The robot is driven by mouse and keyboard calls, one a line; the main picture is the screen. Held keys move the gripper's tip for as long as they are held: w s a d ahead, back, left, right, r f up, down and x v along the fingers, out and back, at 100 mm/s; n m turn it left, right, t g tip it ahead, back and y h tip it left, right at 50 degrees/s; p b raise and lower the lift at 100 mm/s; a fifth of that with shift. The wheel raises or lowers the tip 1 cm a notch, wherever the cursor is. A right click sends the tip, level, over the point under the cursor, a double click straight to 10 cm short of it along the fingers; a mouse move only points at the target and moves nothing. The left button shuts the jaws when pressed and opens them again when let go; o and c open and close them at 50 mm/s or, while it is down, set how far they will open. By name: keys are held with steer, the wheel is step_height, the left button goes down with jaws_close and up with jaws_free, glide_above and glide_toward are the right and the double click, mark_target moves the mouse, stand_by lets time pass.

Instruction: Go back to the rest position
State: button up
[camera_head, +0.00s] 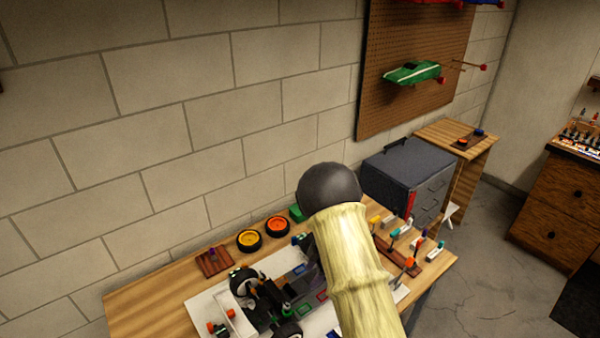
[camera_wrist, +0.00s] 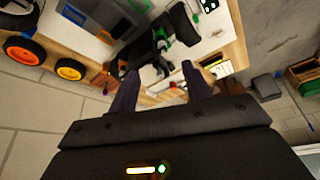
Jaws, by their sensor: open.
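My gripper (camera_wrist: 160,95) shows in the wrist view with its two dark fingers spread apart and nothing between them. In the head view my arm crosses the workbench and hides the gripper. The RC car chassis (camera_head: 265,300) lies on a white mat (camera_head: 205,302) on the wooden workbench (camera_head: 140,298). In the wrist view the dark chassis (camera_wrist: 165,38) is beyond the fingers, apart from them. A yellow-rimmed wheel (camera_head: 249,240) and an orange-rimmed wheel (camera_head: 277,227) stand near the wall. They also show at the wrist view's left.
A grey toolbox (camera_head: 410,172) stands behind the bench's right end. Several coloured-handled tools (camera_head: 405,240) sit in a rack there. A green car body (camera_head: 412,73) hangs on the pegboard (camera_head: 385,110). The block wall (camera_head: 150,130) is close behind. Open floor (camera_head: 490,260) is at right.

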steer(key=w+d+r+m+t+b, duration=0.1)
steer(key=w+d+r+m+t, duration=0.1)
steer(key=w+r+m+t, duration=0.5)
steer(key=s+d+r+m+t+h, duration=0.1)
steer(key=s+d+r+m+h, duration=0.25)
steer(key=s+d+r, duration=0.2)
steer(key=s+r+m+g+b, duration=0.1)
steer(key=s+m+g, duration=0.3)
steer(key=s, duration=1.8)
steer(key=m+h+b, duration=0.1)
steer(key=m, duration=0.4)
steer(key=shift+s+d+r+g, duration=0.2)
steer(key=shift+d+g, duration=0.2)
